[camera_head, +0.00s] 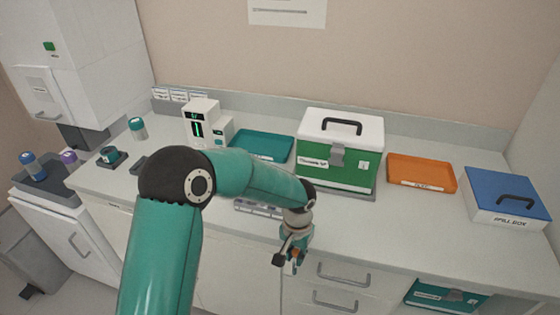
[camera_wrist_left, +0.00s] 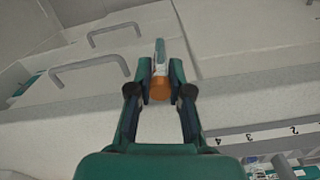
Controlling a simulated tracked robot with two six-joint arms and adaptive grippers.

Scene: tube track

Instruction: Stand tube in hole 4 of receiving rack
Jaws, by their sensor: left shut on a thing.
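My left gripper (camera_head: 291,258) is in front of the bench edge, above the drawer fronts. In the left wrist view its fingers (camera_wrist_left: 160,80) are shut on a tube with an orange cap (camera_wrist_left: 159,90). The pale tube body (camera_wrist_left: 160,55) points away from the camera. The receiving rack (camera_head: 250,207) lies near the bench's front edge, partly hidden behind my left arm. In the left wrist view the rack (camera_wrist_left: 258,136) is at the lower right, with the numbers 4, 3 and 2 showing, apart from the tube. Its holes are not clear. My right gripper is not in view.
A green box with white lid (camera_head: 338,165), a teal tray (camera_head: 262,144), an orange tray (camera_head: 421,173) and a blue-lidded box (camera_head: 508,197) stand along the bench back. A white device (camera_head: 200,125) is at left. The bench front right is clear.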

